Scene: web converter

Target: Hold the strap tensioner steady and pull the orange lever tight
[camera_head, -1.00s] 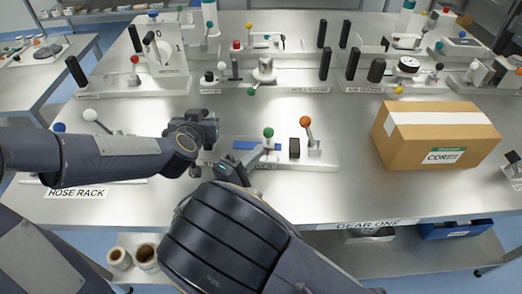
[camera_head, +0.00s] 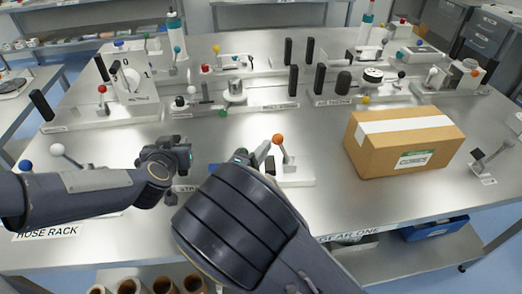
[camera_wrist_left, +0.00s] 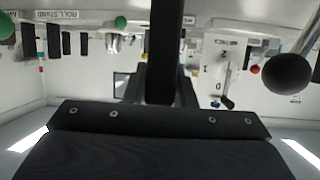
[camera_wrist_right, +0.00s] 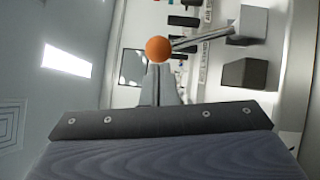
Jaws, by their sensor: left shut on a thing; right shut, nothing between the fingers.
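The strap tensioner's pale base (camera_head: 298,180) lies in the middle of the table, partly hidden by my right arm. Its orange-balled lever (camera_head: 278,139) stands up near the right end, beside a black block (camera_head: 270,165). My left gripper (camera_head: 186,158) is at the tensioner's left end, shut on a dark upright post (camera_wrist_left: 165,50). My right gripper (camera_head: 262,152) is shut and empty, just left of the orange ball. In the right wrist view the orange ball (camera_wrist_right: 158,49) appears just beyond the fingertips; whether they touch cannot be told. The blue strap is mostly hidden.
A cardboard box (camera_head: 405,142) stands to the right. Behind are the roll stand (camera_head: 235,92) and a dial unit (camera_head: 130,82) with levers. A white-balled lever (camera_head: 57,150) is at the left, near my left arm. Table between tensioner and box is clear.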

